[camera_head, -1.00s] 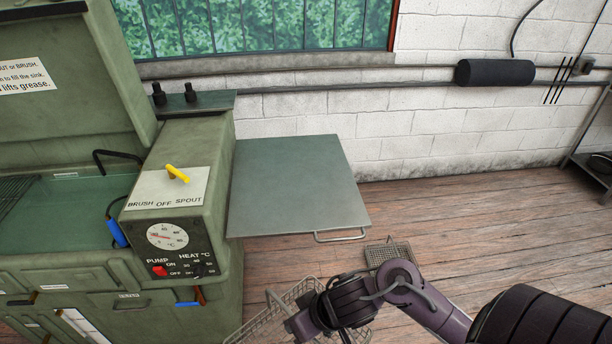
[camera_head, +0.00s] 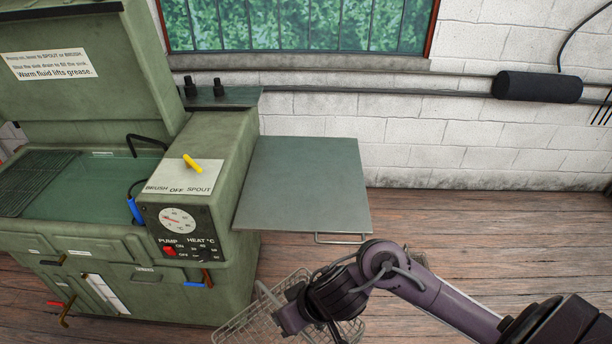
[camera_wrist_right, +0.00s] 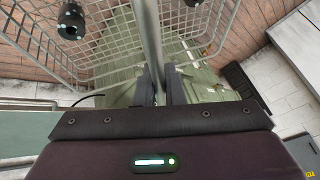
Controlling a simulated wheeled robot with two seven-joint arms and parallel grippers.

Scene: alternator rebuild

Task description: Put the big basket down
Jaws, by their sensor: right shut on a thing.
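The big wire basket (camera_head: 250,322) hangs low at the bottom of the head view, in front of the grey side shelf and partly hidden behind my right arm. In the right wrist view, my right gripper (camera_wrist_right: 160,88) is shut on the upright metal handle bar of the big basket (camera_wrist_right: 100,50), whose wire mesh fills the upper left. In the head view my right gripper (camera_head: 318,315) is largely hidden by its own wrist. A small dark part (camera_wrist_right: 71,20) shows at the basket's mesh. My left gripper is not in view.
The green parts washer (camera_head: 185,215) stands at the left with its lid up and fluid in its sink (camera_head: 95,188). A flat grey shelf (camera_head: 305,185) with a front rail (camera_head: 342,239) extends from its right side and is empty. Open wooden floor lies to the right.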

